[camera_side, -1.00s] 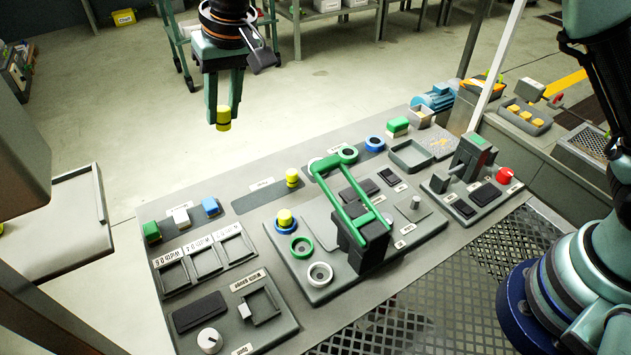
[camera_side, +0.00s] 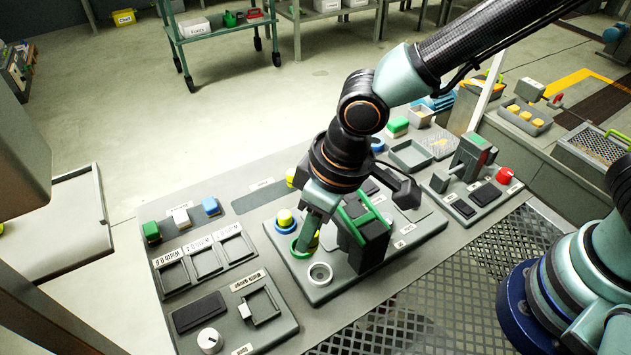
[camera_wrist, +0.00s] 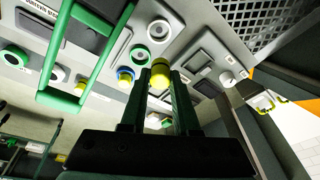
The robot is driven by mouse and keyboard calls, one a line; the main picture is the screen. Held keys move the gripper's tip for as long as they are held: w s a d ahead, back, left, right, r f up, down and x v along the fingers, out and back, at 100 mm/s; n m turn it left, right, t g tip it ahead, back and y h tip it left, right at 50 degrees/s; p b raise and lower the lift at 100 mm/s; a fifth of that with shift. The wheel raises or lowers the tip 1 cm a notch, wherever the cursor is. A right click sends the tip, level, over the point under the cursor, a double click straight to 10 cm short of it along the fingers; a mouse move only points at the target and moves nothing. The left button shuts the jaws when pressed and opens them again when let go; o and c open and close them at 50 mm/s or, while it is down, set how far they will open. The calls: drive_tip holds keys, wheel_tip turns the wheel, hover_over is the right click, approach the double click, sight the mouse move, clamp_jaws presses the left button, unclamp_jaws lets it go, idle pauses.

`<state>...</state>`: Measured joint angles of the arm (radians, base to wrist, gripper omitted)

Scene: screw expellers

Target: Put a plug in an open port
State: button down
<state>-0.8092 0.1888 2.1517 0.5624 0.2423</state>
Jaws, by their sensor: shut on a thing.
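My gripper (camera_side: 310,236) is shut on a yellow plug (camera_wrist: 160,72), low over the port panel (camera_side: 340,288). A bit of this plug shows beside the finger in the side view (camera_side: 315,241). The green-ringed port (camera_side: 296,252) is partly hidden by my fingers; in the wrist view (camera_wrist: 140,54) it lies close beside the held plug. I cannot tell whether the plug touches it. The white-ringed port (camera_side: 320,274) is open and empty. The blue-ringed port (camera_side: 279,229) holds another yellow plug (camera_side: 285,215). A further yellow plug (camera_side: 290,176) is partly hidden behind my wrist.
A black block with a green handle (camera_side: 352,222) stands just right of my gripper. A panel with a white knob (camera_side: 209,340) lies front left, and green, white and blue blocks (camera_side: 181,217) sit at the back left.

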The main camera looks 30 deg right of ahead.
drive_tip(key=shift+s+d+f, duration=0.2)
drive_tip(key=shift+s, duration=0.2)
drive_tip(key=shift+s+d+f, duration=0.15)
drive_tip(key=shift+s, duration=0.2)
drive_tip(key=shift+f, duration=2.4)
drive_tip(key=shift+d+f, duration=0.15)
drive_tip(key=shift+f, duration=0.9)
idle(0.6)
drive_tip(key=c, duration=0.6)
unclamp_jaws()
drive_tip(key=shift+o, duration=0.2)
drive_tip(key=o, duration=0.4)
drive_tip(key=shift+r, duration=4.5)
